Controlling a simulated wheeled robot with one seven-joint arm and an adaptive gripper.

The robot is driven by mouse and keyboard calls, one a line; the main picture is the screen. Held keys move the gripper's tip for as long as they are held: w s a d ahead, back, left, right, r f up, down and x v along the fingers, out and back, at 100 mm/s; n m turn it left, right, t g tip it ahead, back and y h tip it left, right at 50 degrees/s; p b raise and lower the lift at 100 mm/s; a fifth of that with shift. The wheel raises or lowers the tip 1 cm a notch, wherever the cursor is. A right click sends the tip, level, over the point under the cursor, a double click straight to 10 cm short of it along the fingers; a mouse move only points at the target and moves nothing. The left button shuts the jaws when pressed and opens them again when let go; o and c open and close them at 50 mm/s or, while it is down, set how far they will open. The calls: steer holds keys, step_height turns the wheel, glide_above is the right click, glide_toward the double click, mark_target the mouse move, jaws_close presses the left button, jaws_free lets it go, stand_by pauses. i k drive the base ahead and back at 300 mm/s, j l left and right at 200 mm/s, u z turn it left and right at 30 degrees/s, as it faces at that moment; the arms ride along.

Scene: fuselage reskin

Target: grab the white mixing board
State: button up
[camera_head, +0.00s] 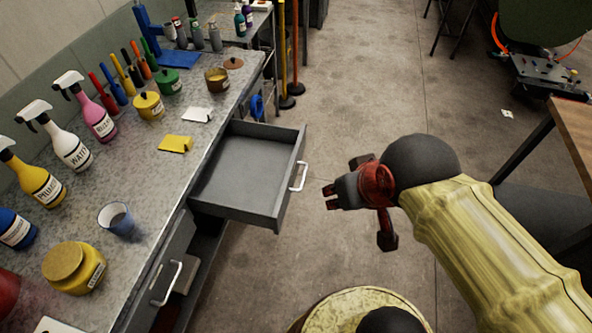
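A flat white sheet or board (56,327) lies on the workbench at the bottom left, cut off by the picture's edge. A small white piece (197,114) lies farther back on the bench, next to a yellow one. I cannot tell for sure which is the mixing board. My gripper (329,197), dark with red parts, hangs over the floor to the right of the open drawer, apart from both white pieces. No object shows in it. Its finger opening is unclear at this angle.
The grey workbench (146,198) holds spray bottles, jars, markers and a blue cup (116,219). An open, empty-looking grey drawer (242,178) juts out between bench and gripper. A wooden table (575,128) stands at the right. The middle floor is clear.

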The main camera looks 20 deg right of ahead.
mark_target(194, 113)
steer(key=i+j+z, duration=0.1)
steer(key=j, duration=0.2)
steer(key=i+j, duration=0.2)
steer(key=i+j+z, duration=0.15)
steer(key=j, duration=0.25)
steer(key=i+j+z, duration=0.1)
steer(key=j, duration=0.2)
